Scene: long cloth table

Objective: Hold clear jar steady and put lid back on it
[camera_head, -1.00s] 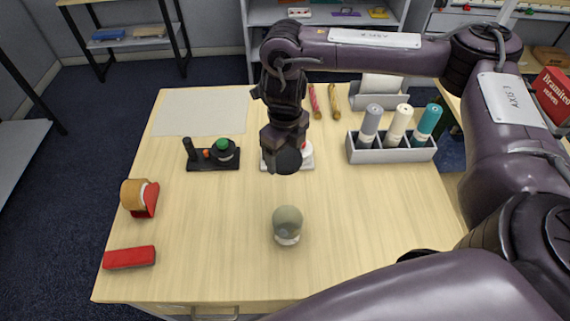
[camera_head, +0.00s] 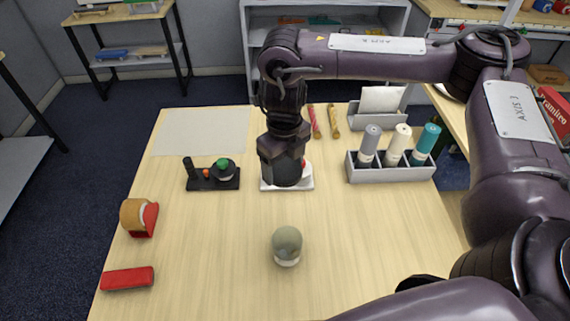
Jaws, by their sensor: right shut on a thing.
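The clear jar (camera_head: 287,243) is a rounded, grey-green glassy vessel. It stands upright on the near middle of the table, with nothing touching it. My right gripper (camera_head: 285,168) points down over the table's middle, behind the jar and well apart from it. It is shut on a dark round piece (camera_head: 287,177) about as wide as the jar, which looks like the lid. The fingertips are hard to make out against it. My left gripper is out of view.
A white base (camera_head: 300,186) with a red part is partly hidden behind my right gripper. A grey marker holder (camera_head: 390,174) stands at right, a black stand (camera_head: 213,183) at left. A tape dispenser (camera_head: 139,218) and red case (camera_head: 128,279) lie front left. Table around the jar is clear.

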